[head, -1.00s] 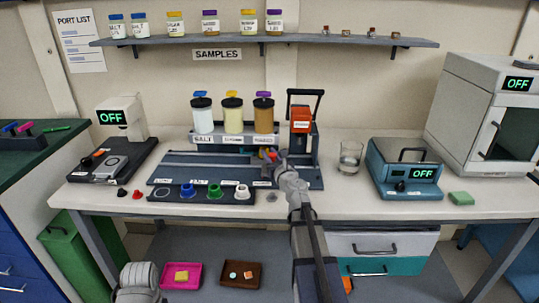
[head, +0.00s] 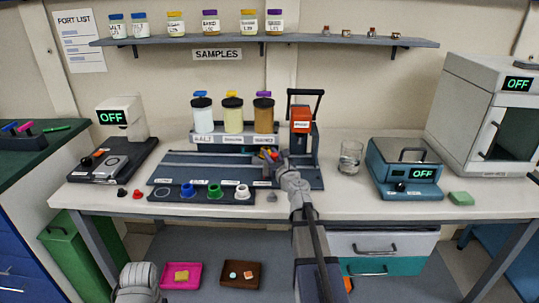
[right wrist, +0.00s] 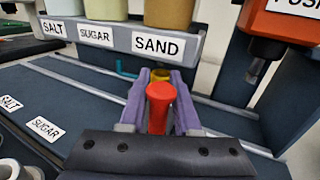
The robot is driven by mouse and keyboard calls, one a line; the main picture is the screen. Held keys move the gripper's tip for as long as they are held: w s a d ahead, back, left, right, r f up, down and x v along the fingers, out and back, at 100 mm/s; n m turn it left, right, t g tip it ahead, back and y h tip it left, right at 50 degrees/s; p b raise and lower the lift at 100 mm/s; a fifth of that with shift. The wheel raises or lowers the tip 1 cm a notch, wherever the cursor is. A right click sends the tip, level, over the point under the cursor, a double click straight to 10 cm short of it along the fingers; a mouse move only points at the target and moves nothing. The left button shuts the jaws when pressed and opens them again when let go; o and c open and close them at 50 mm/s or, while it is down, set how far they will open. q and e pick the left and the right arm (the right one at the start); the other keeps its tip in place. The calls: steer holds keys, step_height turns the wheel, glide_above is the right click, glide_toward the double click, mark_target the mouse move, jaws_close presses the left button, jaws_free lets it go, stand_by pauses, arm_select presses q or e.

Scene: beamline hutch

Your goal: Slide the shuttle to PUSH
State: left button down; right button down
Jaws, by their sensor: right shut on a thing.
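The shuttle's red handle (right wrist: 159,105) stands between the purple fingers of my right gripper (right wrist: 160,82) in the right wrist view, and the gripper is shut on it. A yellow ring-shaped part (right wrist: 160,75) shows just behind the handle. In the head view my right gripper (head: 271,156) is at the rail track (head: 185,172), below the SAND container (head: 264,114). The orange PUSH unit (head: 301,120) stands to the right of the gripper. It also shows at the upper right of the right wrist view (right wrist: 275,35).
SALT (head: 202,115) and SUGAR (head: 233,115) containers stand left of SAND. A strip with coloured rings (head: 172,193) lies in front. The track between gripper and PUSH unit looks clear.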

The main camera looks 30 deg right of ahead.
steer(key=s+d, duration=0.2)
steer(key=d, duration=0.1)
steer(key=s+d, duration=0.2)
steer(key=d, duration=0.2)
steer(key=s+d, duration=0.2)
steer(key=d, duration=0.2)
steer(key=shift+s, duration=0.35)
steer(key=shift+d, duration=0.1)
steer(key=c, duration=0.8)
jaws_free()
steer(key=shift+s+d, duration=0.1)
steer(key=shift+o, duration=0.2)
steer(key=shift+s, duration=0.1)
steer(key=shift+s+a, duration=0.2)
steer(key=s, duration=0.4)
steer(key=s+a, duration=0.1)
steer(key=s, duration=0.2)
steer(key=shift+s, duration=0.1)
